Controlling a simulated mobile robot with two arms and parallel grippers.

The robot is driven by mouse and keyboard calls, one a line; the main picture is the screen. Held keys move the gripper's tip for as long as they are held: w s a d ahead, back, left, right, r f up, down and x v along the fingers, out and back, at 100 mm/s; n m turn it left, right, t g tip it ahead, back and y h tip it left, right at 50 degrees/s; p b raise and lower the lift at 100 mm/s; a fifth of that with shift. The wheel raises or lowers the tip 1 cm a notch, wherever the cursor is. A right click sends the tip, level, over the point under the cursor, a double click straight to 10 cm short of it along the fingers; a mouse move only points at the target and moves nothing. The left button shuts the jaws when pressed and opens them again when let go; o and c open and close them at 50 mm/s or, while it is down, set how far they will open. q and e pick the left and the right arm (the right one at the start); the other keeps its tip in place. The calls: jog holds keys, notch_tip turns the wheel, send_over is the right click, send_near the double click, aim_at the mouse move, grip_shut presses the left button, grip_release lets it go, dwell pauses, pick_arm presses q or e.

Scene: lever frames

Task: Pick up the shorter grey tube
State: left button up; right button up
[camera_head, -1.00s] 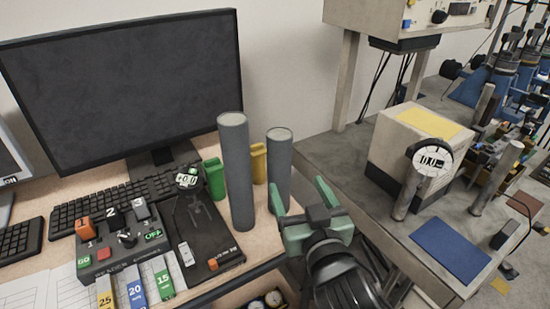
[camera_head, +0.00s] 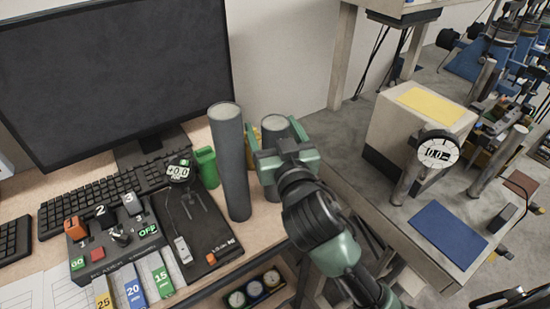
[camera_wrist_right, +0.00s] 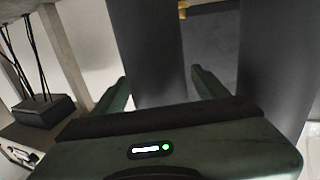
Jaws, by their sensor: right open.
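The shorter grey tube (camera_head: 275,127) stands upright on the desk, just right of the taller grey tube (camera_head: 230,165). My right gripper (camera_head: 277,147) is at the shorter tube's upper part, with a green finger on either side, and it hides much of the tube. In the right wrist view the shorter tube (camera_wrist_right: 147,45) stands between the open fingers (camera_wrist_right: 158,82), with a visible gap at the left finger. The taller tube (camera_wrist_right: 283,50) is to the right, outside the right finger. My left gripper is not in view.
A green cup (camera_head: 207,166) is left of the taller tube, and a yellow one (camera_head: 251,145) is partly hidden behind the tubes. A monitor (camera_head: 110,80), keyboard (camera_head: 95,200) and button box (camera_head: 112,238) fill the left. A grey bench (camera_head: 440,265) is at the right.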

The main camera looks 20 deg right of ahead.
jog(key=shift+w, duration=0.55)
grip_shut()
jog(key=shift+r, duration=0.1)
jog(key=shift+r, duration=0.1)
